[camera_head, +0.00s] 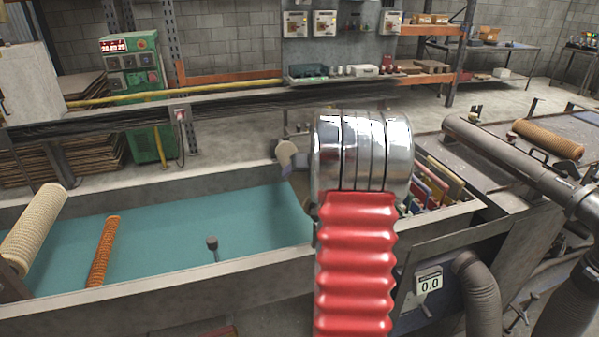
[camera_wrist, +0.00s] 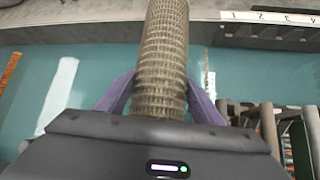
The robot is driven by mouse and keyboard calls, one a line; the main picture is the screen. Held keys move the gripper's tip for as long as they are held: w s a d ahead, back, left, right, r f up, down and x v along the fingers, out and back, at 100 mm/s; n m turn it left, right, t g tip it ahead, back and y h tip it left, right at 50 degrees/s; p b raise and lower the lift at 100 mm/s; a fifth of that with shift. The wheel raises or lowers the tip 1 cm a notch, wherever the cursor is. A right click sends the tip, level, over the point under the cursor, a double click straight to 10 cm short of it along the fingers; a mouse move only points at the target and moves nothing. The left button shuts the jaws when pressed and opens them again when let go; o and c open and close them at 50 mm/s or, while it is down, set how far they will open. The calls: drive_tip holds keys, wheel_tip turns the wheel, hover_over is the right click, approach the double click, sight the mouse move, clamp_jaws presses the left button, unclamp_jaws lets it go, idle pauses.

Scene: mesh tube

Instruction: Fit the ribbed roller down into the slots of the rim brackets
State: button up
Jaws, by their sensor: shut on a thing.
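My gripper (camera_wrist: 160,82) has two purple fingers, one on each side of a grey-brown ribbed mesh roller (camera_wrist: 166,35). It is shut on this roller, which extends away toward the top of the wrist view over the teal trough floor. The roller's near end is hidden by my gripper housing. In the head view my arm's metal and red parts hide the gripper. A pale rounded piece (camera_head: 287,153) shows beside them, but I cannot tell whether it is the roller's end. I cannot clearly make out the slotted rim brackets in either view.
The teal-floored trough (camera_head: 150,280) holds an orange ribbed rod (camera_head: 103,250). A cream ribbed roller (camera_head: 35,230) lies at its left end. A rack of coloured plates (camera_head: 440,185) is right of my arm. A dark knob on a stem (camera_head: 212,243) stands near the front wall.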

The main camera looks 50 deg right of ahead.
idle(0.3)
drive_tip(key=o, duration=1.6)
drive_tip(key=shift+c, duration=0.2)
drive_tip(key=o, duration=0.4)
drive_tip(key=shift+f, duration=0.15)
drive_tip(key=v, duration=1.4)
